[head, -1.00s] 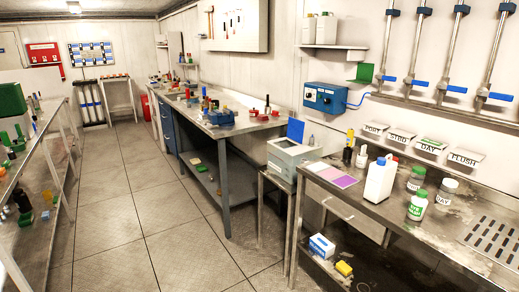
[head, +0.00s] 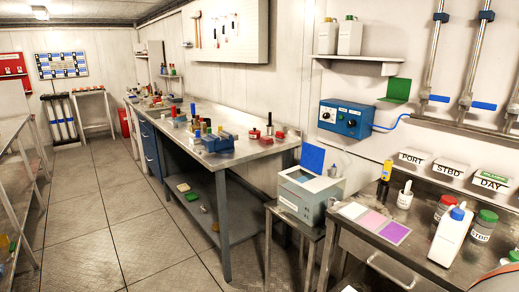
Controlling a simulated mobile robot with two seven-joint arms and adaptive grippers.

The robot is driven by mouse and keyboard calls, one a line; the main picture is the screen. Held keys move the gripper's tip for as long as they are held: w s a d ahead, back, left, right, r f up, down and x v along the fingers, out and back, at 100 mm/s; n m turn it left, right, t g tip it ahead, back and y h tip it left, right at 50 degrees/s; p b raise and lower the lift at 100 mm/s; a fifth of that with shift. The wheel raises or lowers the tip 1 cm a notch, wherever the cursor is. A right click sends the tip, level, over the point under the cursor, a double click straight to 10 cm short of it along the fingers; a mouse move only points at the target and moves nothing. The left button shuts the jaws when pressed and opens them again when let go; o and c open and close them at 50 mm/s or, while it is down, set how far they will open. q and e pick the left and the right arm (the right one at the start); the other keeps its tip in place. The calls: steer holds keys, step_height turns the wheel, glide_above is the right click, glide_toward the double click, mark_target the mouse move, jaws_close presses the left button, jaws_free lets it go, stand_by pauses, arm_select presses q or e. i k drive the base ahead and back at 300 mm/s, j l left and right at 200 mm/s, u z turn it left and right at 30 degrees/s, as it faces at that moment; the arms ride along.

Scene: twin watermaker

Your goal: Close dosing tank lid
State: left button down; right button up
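A light grey box-shaped tank (head: 302,203) stands on a small metal stand right of centre, between the two benches. It looks like the dosing tank. Its blue lid (head: 313,158) stands open, tilted up at the back edge. The top opening shows, but what is inside is too small to make out. Neither of my grippers is in the head view, so I cannot see whether they are open or shut.
A steel bench (head: 340,222) with a white jug (head: 450,235) and several jars stands to the right. A long workbench (head: 245,152) with loose items runs behind the tank. The tiled floor (head: 120,220) left of the benches is clear.

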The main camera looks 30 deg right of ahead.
mark_target(312, 157)
steer(key=i+z, duration=0.35)
steer(key=i+j+z, duration=0.2)
steer(key=z, duration=0.2)
steer(key=i+j+z, duration=0.5)
steer(key=z, duration=0.25)
steer(key=i+j+z, duration=0.25)
steer(key=z, duration=0.15)
steer(key=i+j+z, duration=0.15)
steer(key=z, duration=0.25)
steer(key=i+j+z, duration=0.1)
steer(key=j+z, duration=1)
steer(key=j, duration=0.2)
steer(key=j+z, duration=0.25)
steer(key=j, duration=0.15)
steer(key=i+j, duration=0.1)
steer(key=j, duration=0.15)
steer(key=j+u, duration=0.1)
steer(key=j, duration=0.2)
steer(key=i+l+z, duration=0.15)
steer(key=l, duration=0.15)
steer(key=k+j, duration=0.1)
steer(key=i+z, duration=0.1)
